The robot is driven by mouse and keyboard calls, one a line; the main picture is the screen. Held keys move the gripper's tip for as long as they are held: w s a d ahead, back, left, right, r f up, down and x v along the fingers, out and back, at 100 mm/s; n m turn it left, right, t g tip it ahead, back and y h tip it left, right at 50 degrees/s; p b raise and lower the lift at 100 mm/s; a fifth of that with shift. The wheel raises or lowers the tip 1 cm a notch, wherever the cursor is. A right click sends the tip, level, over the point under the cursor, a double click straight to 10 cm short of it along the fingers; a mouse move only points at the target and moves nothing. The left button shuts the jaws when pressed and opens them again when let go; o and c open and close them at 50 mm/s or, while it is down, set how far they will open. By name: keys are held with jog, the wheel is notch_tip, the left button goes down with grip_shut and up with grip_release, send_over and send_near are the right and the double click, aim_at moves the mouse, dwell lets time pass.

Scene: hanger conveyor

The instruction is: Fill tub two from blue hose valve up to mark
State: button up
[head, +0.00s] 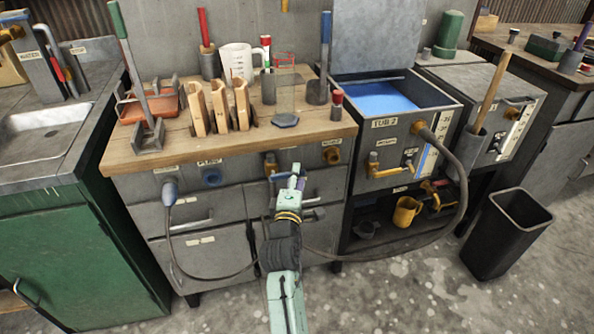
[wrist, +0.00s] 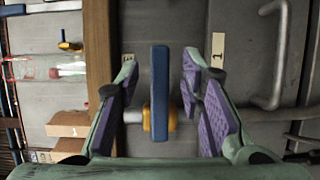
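Tub 2 (head: 357,105) stands right of the wooden bench, with its label on the front. Blue water (head: 383,97) is inside, below the rim. An upright gauge strip (head: 429,155) on its front is partly blue; the exact level against a mark is too small to read. My gripper (head: 295,178) is at the bench front. In the wrist view, its open fingers stand either side of a blue valve handle (wrist: 160,75) on a brass body, with gaps visible.
The bench top (head: 330,130) holds wooden holders, a jug (head: 236,62) and tools. A black bin (head: 506,233) stands on the floor at right. The floor in front is mostly clear.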

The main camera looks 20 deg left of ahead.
jog(key=shift+x, duration=1.1)
jog(key=shift+c, duration=0.6)
grip_shut()
